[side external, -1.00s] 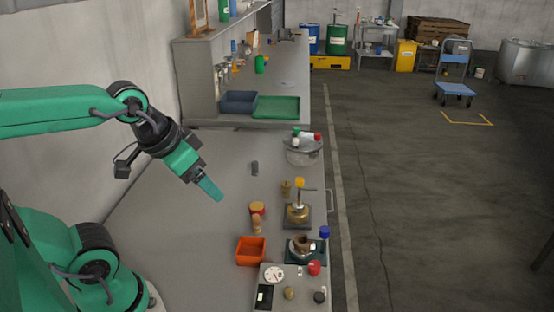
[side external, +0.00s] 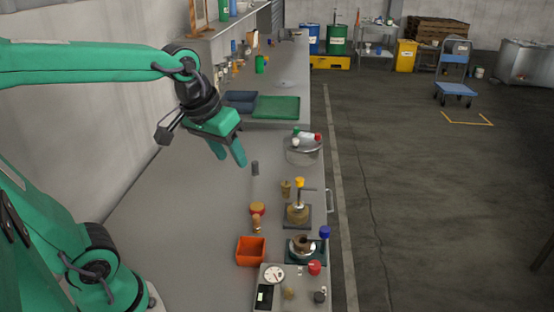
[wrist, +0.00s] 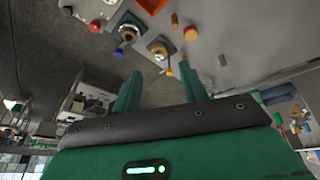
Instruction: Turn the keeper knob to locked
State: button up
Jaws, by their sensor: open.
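Two small stirred tanks stand near the bench's right edge in the side view. One is a brass-coloured vessel (side external: 297,213) with a yellow knob (side external: 299,183) on a post. The other is an open vessel (side external: 301,245) on a dark green base, with a blue knob (side external: 325,232) beside it. I cannot tell which knob is the keeper, nor any lock marking. My gripper (side external: 228,154) is open and empty, above the bench to the left of both tanks. In the wrist view the yellow knob (wrist: 169,72) and blue knob (wrist: 118,52) show beyond the open fingers.
A control box (side external: 278,297) with a dial and a red button (side external: 314,267) sits at the near end. An orange bin (side external: 250,250), a red-and-yellow jar (side external: 257,208) and a grey cylinder (side external: 255,168) stand nearby. The bench's left side is clear.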

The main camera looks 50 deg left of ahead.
jog(key=w+a+f+n+g, duration=0.2)
jog(key=w+n, duration=0.3)
jog(key=w, duration=0.8)
jog(key=n+g, duration=0.2)
jog(key=n, duration=0.2)
send_near(300, 179)
jog(key=shift+s+f, duration=0.1)
jog(key=shift+w+f, duration=0.3)
jog(key=shift+f, duration=0.05)
jog(key=shift+f, duration=0.1)
jog(key=shift+f, duration=3.85)
jog(key=shift+c, duration=0.2)
grip_shut()
